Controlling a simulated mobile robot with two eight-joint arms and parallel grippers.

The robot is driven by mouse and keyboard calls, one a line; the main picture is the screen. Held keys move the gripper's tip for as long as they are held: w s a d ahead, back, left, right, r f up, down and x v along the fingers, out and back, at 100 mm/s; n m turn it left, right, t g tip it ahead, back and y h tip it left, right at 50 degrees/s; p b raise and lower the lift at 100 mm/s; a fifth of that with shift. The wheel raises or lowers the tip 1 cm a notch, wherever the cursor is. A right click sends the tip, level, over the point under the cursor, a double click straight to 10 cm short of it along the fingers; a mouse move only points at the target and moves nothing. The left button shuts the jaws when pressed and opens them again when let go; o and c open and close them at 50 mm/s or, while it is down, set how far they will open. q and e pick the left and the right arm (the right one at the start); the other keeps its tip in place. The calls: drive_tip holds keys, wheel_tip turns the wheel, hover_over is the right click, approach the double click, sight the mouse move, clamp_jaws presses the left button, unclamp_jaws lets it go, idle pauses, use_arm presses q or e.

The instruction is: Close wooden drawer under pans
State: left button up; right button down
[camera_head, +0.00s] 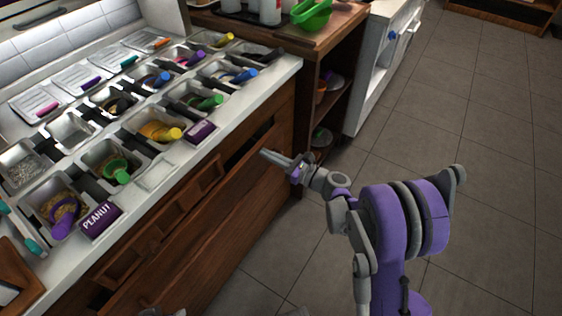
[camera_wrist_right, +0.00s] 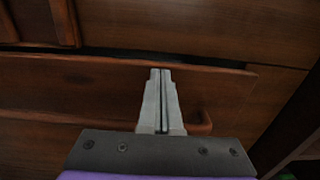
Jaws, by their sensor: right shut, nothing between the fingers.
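The wooden drawer (camera_head: 232,192) is in the brown cabinet under the counter of metal pans (camera_head: 70,130). In the right wrist view its front (camera_wrist_right: 85,85) spans the picture, with a dark narrow gap above its top edge, so it looks slightly open. My right gripper (camera_head: 266,154) is shut and empty by the right end of the cabinet front. In the right wrist view its fingertips (camera_wrist_right: 161,72) overlap the drawer's top edge; I cannot tell whether they touch. Part of a wooden handle (camera_wrist_right: 203,124) shows behind the fingers.
The pans hold toppings and coloured scoops, with a purple peanut label (camera_head: 100,219) at the counter edge. A wooden shelf unit (camera_head: 330,50) with a green bowl (camera_head: 312,14) stands beyond the cabinet. The tiled floor (camera_head: 490,130) to the right is clear.

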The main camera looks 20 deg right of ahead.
sight(258, 149)
drive_tip(key=shift+w+a, duration=0.25)
drive_tip(key=shift+w, duration=0.1)
drive_tip(key=x, duration=0.4)
drive_tip(key=shift+w+a, duration=0.25)
drive_tip(key=shift+a, duration=0.05)
drive_tip(key=shift+r, duration=0.1)
drive_tip(key=shift+d, duration=0.1)
